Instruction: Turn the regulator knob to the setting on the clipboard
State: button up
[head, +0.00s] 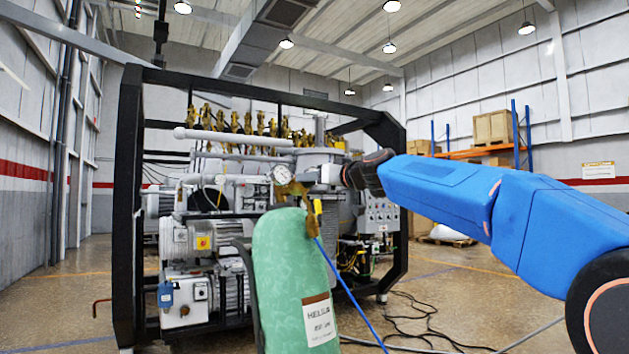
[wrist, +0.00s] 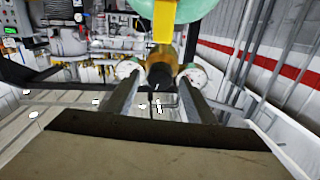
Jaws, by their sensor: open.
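A green helium cylinder (head: 293,270) stands upright in front of the furnace frame, with a brass regulator (head: 291,189) and a round gauge (head: 282,174) on top. In the wrist view the regulator's dark knob (wrist: 160,75) faces me, with one white gauge (wrist: 128,69) on the left and another (wrist: 192,76) on the right. My gripper (wrist: 160,88) is open, its two fingers pointing toward the regulator on either side of the knob's line. I cannot tell whether they touch it. In the head view my gripper (head: 328,174) is beside the regulator's right. I see no readable clipboard.
The black furnace frame (head: 128,200) with pumps and pipes stands behind the cylinder. A blue hose (head: 345,285) runs down from the regulator to the floor. Black cables (head: 430,325) lie on the floor at right. Open floor (head: 60,300) shows at left.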

jog(key=shift+c, duration=0.3)
jog(key=c, duration=1)
jog(key=shift+m, duration=0.4)
jog(key=m+h, duration=0.1)
jog(key=m, duration=0.3)
jog(key=m+h, duration=0.1)
jog(key=m, duration=0.4)
jog(key=m+h, duration=0.2)
jog(key=m, duration=0.3)
jog(key=shift+a+r, duration=0.1)
jog(key=shift+r, duration=0.1)
jog(key=shift+m, duration=0.4)
